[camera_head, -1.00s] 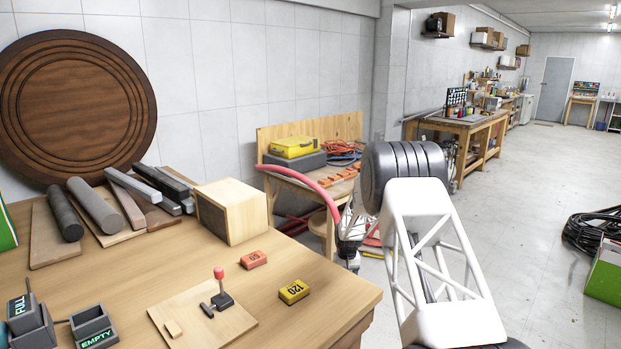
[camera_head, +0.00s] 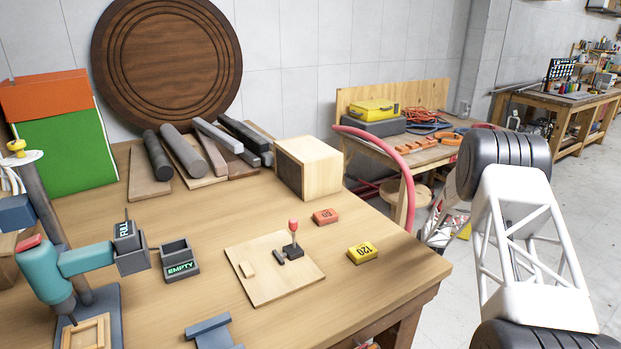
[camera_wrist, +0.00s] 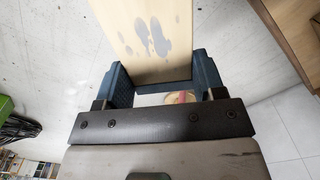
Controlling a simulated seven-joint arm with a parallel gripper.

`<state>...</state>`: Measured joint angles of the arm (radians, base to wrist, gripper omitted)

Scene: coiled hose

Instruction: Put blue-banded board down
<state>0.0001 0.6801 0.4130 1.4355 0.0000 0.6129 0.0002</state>
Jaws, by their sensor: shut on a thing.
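In the wrist view my gripper (camera_wrist: 160,72) is shut on a pale wooden board (camera_wrist: 152,35). The board lies between the two blue fingers and reaches away past the top edge of the picture. It has dark grey-blue blotches on its face. No clear blue band shows on the visible part. White floor is seen on both sides of the board. In the head view my arm stands at the right, beyond the workbench's (camera_head: 385,295) right edge, and my gripper and the held board are not seen there.
The workbench carries a joystick panel (camera_head: 262,283), a yellow block (camera_head: 362,252), a red block (camera_head: 325,216), a wooden box (camera_head: 309,168), several rods and boards at the back, and an EMPTY holder (camera_head: 178,262). The bench's front right area is clear. A wooden edge (camera_wrist: 285,35) shows in the wrist view.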

